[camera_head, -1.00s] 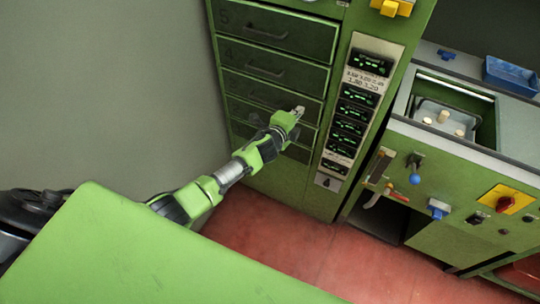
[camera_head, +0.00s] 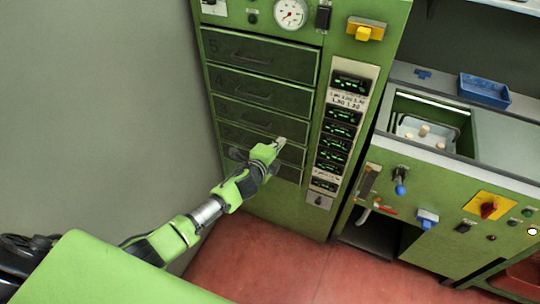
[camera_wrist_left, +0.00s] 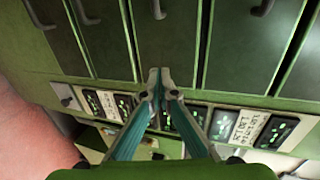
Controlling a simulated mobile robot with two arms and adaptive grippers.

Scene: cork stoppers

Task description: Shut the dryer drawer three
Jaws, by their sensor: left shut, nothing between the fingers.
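The green dryer cabinet has a column of dark green drawers; 5 (camera_head: 258,52) and 4 (camera_head: 262,92) are marked at the top. Drawer three (camera_head: 240,113) is below drawer 4 and looks about level with its neighbours. My left gripper (camera_head: 280,143) is shut and empty, at the lower right edge of drawer three's front. In the left wrist view the closed fingertips (camera_wrist_left: 160,76) lie over the end of the drawer three front (camera_wrist_left: 165,45). I cannot tell whether they touch it. My forearm partly hides the lowest drawers. The right gripper is out of view.
A strip of small displays (camera_head: 334,140) runs beside the drawers. To the right stands a green machine with a tray of corks (camera_head: 428,132), a blue tray (camera_head: 484,90) and knobs. A grey wall (camera_head: 90,110) is at the left. Red floor (camera_head: 290,265) is clear below.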

